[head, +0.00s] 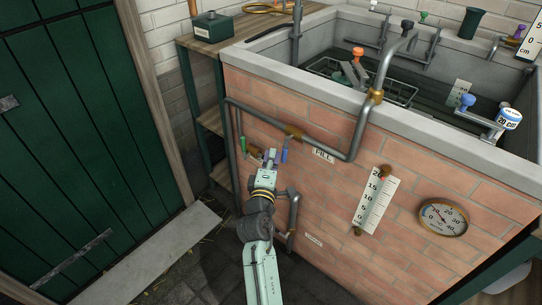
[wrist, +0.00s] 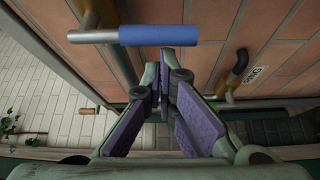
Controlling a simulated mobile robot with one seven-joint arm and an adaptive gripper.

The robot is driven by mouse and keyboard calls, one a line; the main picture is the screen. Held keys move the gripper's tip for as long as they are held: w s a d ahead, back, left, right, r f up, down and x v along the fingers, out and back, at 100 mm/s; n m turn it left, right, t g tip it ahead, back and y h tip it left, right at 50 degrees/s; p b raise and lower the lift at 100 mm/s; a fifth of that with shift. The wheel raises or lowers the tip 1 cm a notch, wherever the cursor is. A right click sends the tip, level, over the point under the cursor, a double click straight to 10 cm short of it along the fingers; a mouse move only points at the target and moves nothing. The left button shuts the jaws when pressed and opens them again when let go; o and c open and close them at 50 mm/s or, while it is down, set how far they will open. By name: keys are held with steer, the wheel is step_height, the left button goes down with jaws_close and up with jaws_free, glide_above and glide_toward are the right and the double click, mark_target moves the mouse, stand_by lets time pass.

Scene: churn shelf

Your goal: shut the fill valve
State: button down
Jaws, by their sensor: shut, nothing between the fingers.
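The FILL label (head: 323,154) is on the brick front of the tank, beside a brass valve (head: 293,132) on the grey pipe. A blue lever grip (head: 284,155) hangs below this valve. My gripper (head: 271,157) is just left of the blue grip in the head view. In the wrist view, a blue grip (wrist: 158,36) on a grey rod lies across the top, just beyond the fingertips. My gripper (wrist: 168,72) is shut there, its purple-padded fingers meeting near the tips, with nothing between them. I cannot tell whether a finger touches the grip.
A green lever grip (head: 243,145) hangs close by on the left. A grey pipe (head: 361,135) runs over the tank rim on the right. A level scale (head: 377,203) and a round gauge (head: 443,217) are farther right. A wooden shelf (head: 209,120) and green door (head: 75,130) stand left.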

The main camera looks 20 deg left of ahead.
steer(key=shift+r+p, duration=0.1)
steer(key=shift+p, duration=0.2)
steer(key=shift+s+d+f+n+g+p, duration=0.15)
steer(key=shift+d+n+p, duration=0.2)
steer(key=shift+p, duration=0.55)
steer(key=shift+d+f+n+g+p, duration=0.15)
steer(key=shift+d+p, duration=0.25)
steer(key=shift+p, duration=0.45)
